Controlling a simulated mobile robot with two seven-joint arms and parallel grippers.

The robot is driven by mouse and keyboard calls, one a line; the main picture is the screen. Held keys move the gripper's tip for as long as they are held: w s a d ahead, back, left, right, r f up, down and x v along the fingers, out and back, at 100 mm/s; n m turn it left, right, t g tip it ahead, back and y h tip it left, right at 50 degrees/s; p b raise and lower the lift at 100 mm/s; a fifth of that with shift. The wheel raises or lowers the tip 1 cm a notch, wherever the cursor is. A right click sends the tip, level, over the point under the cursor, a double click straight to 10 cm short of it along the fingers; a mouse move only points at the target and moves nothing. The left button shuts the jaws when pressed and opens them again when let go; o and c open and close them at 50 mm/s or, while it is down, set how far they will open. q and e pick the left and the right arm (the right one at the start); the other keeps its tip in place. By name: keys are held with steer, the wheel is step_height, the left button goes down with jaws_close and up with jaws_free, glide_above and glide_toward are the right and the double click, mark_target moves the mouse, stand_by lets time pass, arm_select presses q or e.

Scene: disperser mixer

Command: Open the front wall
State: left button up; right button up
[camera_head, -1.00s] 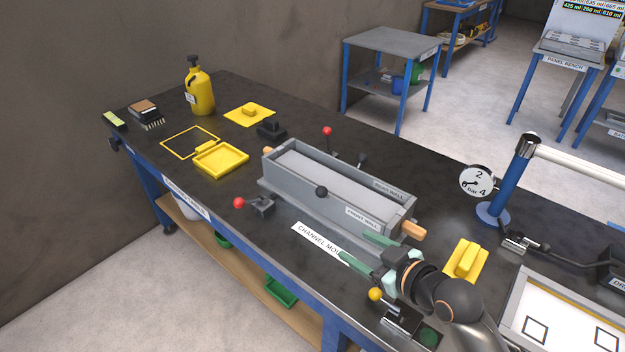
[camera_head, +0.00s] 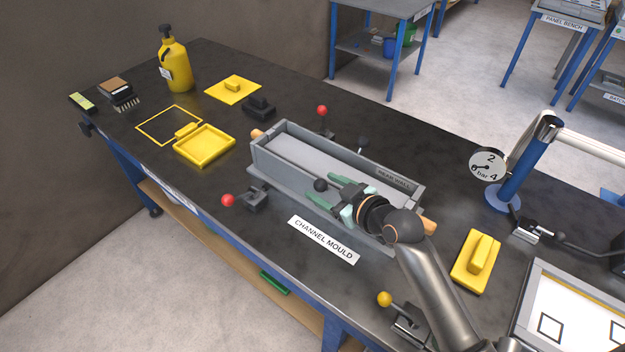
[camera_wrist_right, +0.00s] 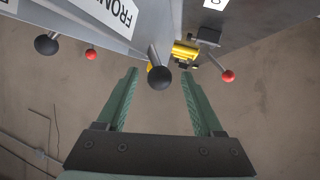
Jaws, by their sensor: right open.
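The grey channel mould stands on the black bench in the head view. Its front wall (camera_head: 277,172) is the long near side, upright, with a black ball knob (camera_head: 321,185) on it. The right part of the wall is hidden by my gripper. My right gripper (camera_head: 317,190) is open, its green fingers pointing left along the wall, with the knob around its fingertips. In the right wrist view, the knob (camera_wrist_right: 160,77) shows between the two fingertips with a gap on either side, and part of the front wall's label (camera_wrist_right: 118,10) shows. My left gripper is not in view.
A red-knobbed clamp (camera_head: 228,200) stands at the mould's left front, and a yellow-knobbed one (camera_head: 384,299) at the right front. Another red knob (camera_head: 322,110) is behind. A yellow float (camera_head: 476,262) lies right of the mould. The bench in front holds a flat label (camera_head: 323,240).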

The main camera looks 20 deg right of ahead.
glide_above(312, 190)
steer(key=s, duration=0.2)
steer(key=shift+a+f, duration=0.2)
steer(key=shift+f, duration=0.75)
steer(key=c, duration=1)
jaws_close()
steer(key=shift+a+f, duration=0.1)
steer(key=shift+f, duration=0.05)
